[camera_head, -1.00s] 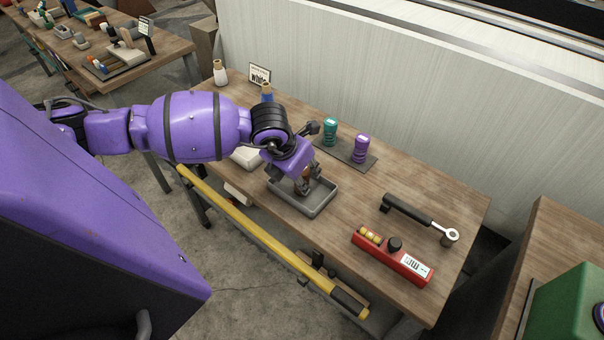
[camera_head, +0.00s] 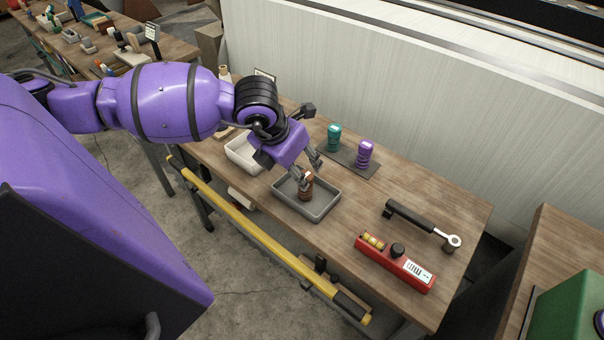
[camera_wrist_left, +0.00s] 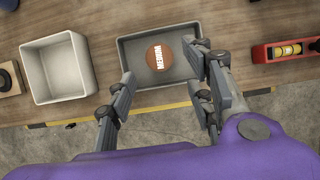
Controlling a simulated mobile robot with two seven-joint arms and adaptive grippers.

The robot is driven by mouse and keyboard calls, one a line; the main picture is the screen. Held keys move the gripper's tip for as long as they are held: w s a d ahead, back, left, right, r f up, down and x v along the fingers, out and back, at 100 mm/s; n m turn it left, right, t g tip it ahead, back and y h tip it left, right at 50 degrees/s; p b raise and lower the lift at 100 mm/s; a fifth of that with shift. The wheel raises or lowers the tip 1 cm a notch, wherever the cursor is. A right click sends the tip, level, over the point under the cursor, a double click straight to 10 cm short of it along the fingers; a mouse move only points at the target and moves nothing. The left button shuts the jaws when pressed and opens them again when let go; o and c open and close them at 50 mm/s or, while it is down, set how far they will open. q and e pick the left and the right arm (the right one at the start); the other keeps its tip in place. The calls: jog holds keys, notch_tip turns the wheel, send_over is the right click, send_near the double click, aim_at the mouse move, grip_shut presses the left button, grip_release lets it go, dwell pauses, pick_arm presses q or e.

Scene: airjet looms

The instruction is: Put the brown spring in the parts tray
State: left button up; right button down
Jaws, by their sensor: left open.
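The brown spring (camera_head: 306,187) stands upright in the grey parts tray (camera_head: 322,213) on the wooden bench. In the left wrist view its round brown top with white lettering (camera_wrist_left: 159,57) shows inside the tray (camera_wrist_left: 127,52), apart from the tray walls. My left gripper (camera_head: 310,175) is open, just above and behind the spring, with its fingers apart. In the left wrist view the fingers (camera_wrist_left: 165,90) are spread and hold nothing. My right gripper is not in view.
A white bin (camera_head: 243,154) stands left of the tray. Teal (camera_head: 334,137) and purple (camera_head: 365,154) springs stand on a dark mat behind. A ratchet (camera_head: 425,222) and a red level (camera_head: 394,263) lie to the right. A yellow rail (camera_head: 260,236) runs along the bench front.

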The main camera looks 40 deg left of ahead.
pick_arm(q)
jog(key=shift+v, duration=1.7)
